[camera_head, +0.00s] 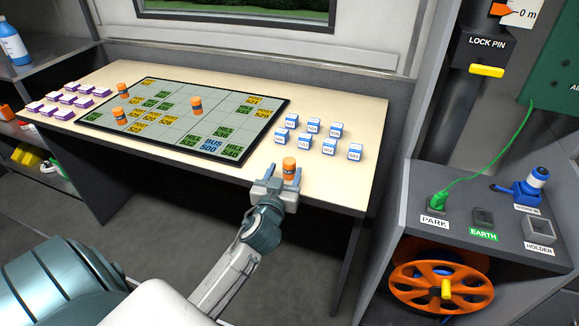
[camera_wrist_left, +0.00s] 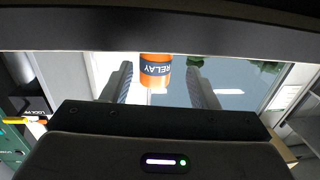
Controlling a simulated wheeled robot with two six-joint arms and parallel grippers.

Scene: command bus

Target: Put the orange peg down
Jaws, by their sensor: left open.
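An orange peg (camera_head: 289,168) with a dark band stands upright near the front edge of the beige table (camera_head: 345,110). My left gripper (camera_head: 276,180) is at the peg, with its fingers open. In the left wrist view the peg (camera_wrist_left: 156,72), with its band reading RELAY, shows between the two open fingers (camera_wrist_left: 160,85), with a gap on each side. The peg's bottom is hidden by the gripper in the head view, so its contact with the table cannot be seen. My right gripper is not in view.
Blue-and-white numbered blocks (camera_head: 327,147) stand just behind the peg. A gridded board (camera_head: 175,127) with several orange pegs (camera_head: 196,106) lies to the left, with purple-and-white blocks (camera_head: 64,114) beyond it. A grey cabinet with a blue plug (camera_head: 534,183) stands at right.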

